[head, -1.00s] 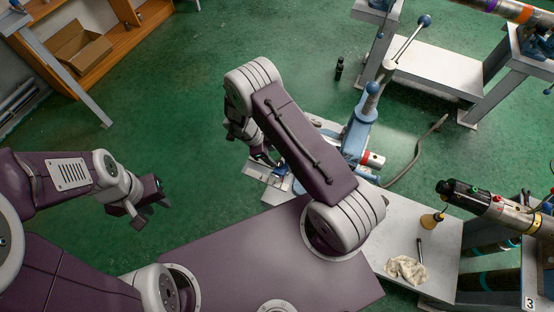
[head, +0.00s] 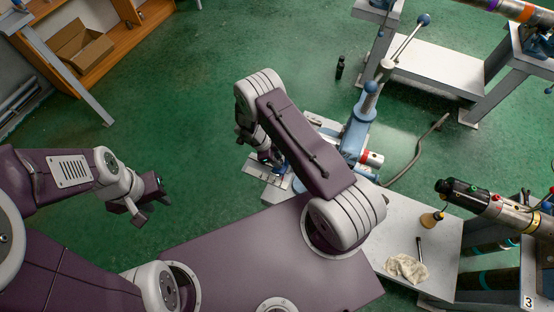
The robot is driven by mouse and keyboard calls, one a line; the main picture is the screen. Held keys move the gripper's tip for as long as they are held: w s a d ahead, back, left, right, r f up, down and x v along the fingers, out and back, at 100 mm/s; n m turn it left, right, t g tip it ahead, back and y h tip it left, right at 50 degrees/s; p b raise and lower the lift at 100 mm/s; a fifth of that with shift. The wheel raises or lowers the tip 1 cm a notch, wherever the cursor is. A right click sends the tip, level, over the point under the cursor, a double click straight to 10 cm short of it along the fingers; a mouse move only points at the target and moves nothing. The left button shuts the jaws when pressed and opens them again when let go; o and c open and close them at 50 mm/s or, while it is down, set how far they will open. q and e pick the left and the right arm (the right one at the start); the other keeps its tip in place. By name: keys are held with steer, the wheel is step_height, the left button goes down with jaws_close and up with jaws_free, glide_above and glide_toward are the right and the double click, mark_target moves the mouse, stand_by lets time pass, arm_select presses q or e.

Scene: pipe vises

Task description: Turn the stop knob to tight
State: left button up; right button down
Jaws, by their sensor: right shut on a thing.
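The light blue pipe vise (head: 358,128) stands right of centre on a grey stand, with a long handle tipped by a blue ball. A pipe end with a red band (head: 371,158) sticks out beside it. My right gripper (head: 270,160) is low at the left end of this stand, partly behind my own arm. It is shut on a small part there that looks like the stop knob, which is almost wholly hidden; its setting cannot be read. My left gripper (head: 152,208) is open and empty, over the green floor at the left.
A dark bottle (head: 340,67) stands on the floor. Open floor lies at left.

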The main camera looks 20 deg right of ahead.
steer(key=shift+f+m, duration=0.15)
steer(key=shift+m, duration=0.25)
steer(key=shift+r, duration=0.2)
steer(key=c, duration=1.1)
jaws_free()
arm_select(q)
steer(key=shift+f, duration=0.4)
arm_select(e)
steer(key=shift+o, duration=0.2)
arm_select(q)
steer(key=shift+f+b, duration=0.9)
steer(key=shift+b, duration=0.05)
arm_select(e)
steer(key=v, duration=0.9)
steer(key=shift+w+d, duration=0.1)
